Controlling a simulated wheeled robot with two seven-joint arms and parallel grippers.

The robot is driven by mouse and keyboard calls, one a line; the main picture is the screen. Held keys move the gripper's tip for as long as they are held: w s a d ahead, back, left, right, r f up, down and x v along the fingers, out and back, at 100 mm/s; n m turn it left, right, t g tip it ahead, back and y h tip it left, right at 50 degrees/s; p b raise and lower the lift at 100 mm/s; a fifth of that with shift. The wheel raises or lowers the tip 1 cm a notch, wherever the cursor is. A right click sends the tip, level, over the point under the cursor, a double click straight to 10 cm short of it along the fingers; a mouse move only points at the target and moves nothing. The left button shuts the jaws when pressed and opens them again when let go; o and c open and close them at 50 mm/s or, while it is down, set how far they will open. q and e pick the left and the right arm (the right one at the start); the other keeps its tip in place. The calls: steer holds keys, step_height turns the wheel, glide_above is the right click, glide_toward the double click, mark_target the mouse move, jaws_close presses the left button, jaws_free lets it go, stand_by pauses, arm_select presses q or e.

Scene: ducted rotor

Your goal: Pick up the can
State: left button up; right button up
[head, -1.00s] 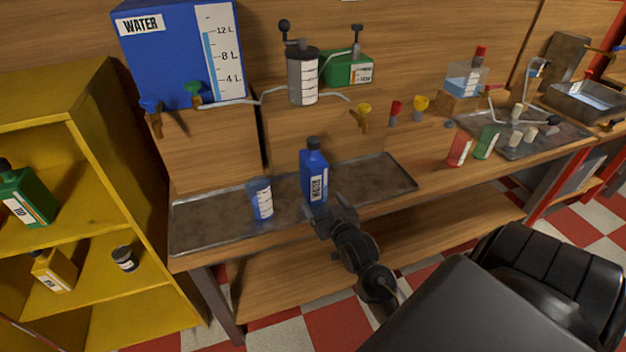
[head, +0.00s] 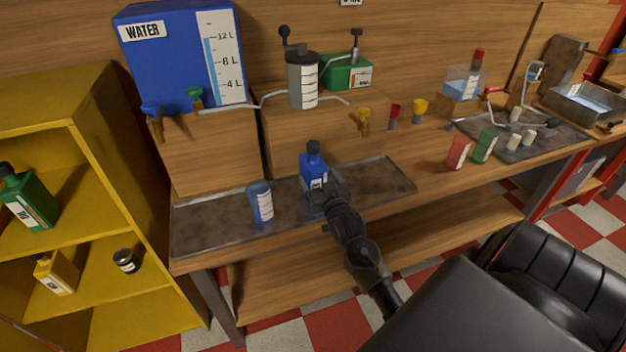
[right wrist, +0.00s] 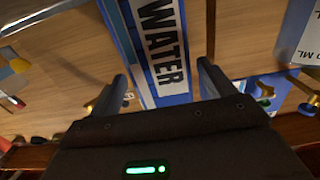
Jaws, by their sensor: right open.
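A blue can (head: 313,164) with a black cap stands upright on the metal tray (head: 372,182) on the workbench. Its white label reads WATER in the right wrist view (right wrist: 160,45). My right gripper (head: 325,193) is at the front of the can, covering its lower part in the head view. In the right wrist view my right gripper (right wrist: 164,82) is open, with one finger on each side of the can and gaps showing beside it. My left gripper is not in view.
A blue measuring cup (head: 260,201) stands on the tray left of the can. Behind are a large blue water tank (head: 180,60) and a grey cylinder (head: 303,82) with pipes. A yellow shelf (head: 110,180) stands left. The tray's right part is clear.

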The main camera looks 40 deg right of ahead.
steer(key=p+x, duration=0.1)
steer(key=x, duration=0.3)
steer(key=shift+w+a+f, duration=0.1)
steer(key=shift+w, duration=0.1)
steer(key=shift+c, duration=0.3)
steer(key=c, duration=1.4)
steer(key=shift+c, duration=0.3)
